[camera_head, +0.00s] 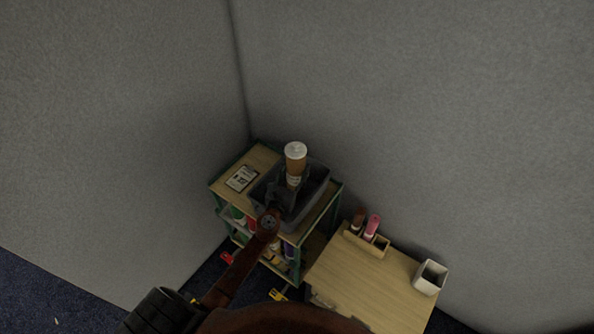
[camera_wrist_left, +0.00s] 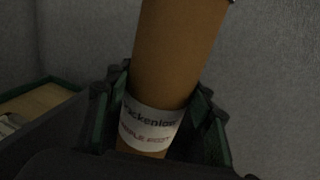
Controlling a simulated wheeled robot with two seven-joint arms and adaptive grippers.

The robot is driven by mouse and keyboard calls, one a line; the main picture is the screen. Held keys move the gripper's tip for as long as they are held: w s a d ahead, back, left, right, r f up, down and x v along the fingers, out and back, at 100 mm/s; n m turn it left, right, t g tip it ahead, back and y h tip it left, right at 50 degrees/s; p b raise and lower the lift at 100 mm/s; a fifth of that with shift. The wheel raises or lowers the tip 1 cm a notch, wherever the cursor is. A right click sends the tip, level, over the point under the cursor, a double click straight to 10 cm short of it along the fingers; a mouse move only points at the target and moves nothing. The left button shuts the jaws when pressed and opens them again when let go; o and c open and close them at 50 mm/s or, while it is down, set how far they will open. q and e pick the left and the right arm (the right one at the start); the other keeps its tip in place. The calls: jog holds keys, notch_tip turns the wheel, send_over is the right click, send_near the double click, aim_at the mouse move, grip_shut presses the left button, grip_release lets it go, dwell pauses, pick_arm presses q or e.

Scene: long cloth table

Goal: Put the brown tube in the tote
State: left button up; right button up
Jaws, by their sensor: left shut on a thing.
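The brown tube (camera_head: 295,161) has a pale cap and a white printed label. My left gripper (camera_head: 290,186) is shut on it and holds it roughly upright over the dark grey tote (camera_head: 320,183). The tote stands on top of a green-framed shelf unit. In the left wrist view the tube (camera_wrist_left: 180,50) leans a little between the two dark green-edged fingers of the gripper (camera_wrist_left: 162,105), near its label. The tube's lower end is hidden by the gripper, so I cannot tell how far it reaches into the tote. My right gripper is not in view.
A card (camera_head: 241,178) lies on the shelf unit (camera_head: 262,157) left of the tote. A wooden table (camera_head: 365,288) at right carries a holder (camera_head: 362,243) with a dark brown tube (camera_head: 357,220) and a pink tube (camera_head: 372,227), and a white square cup (camera_head: 430,277). Grey walls stand close behind.

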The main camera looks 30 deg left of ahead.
pick_arm(q)
jog(key=shift+r, duration=0.15)
jog(key=o, duration=1.2)
jog(key=shift+f, duration=0.3)
jog(key=o, duration=0.4)
jog(key=shift+r, duration=0.25)
jog(key=s, duration=0.4)
jog(key=s+d, duration=0.1)
jog(key=s, duration=0.3)
jog(key=s+d, duration=0.1)
jog(key=s, duration=0.2)
jog(key=shift+s+d, duration=0.1)
jog(key=shift+s, duration=0.3)
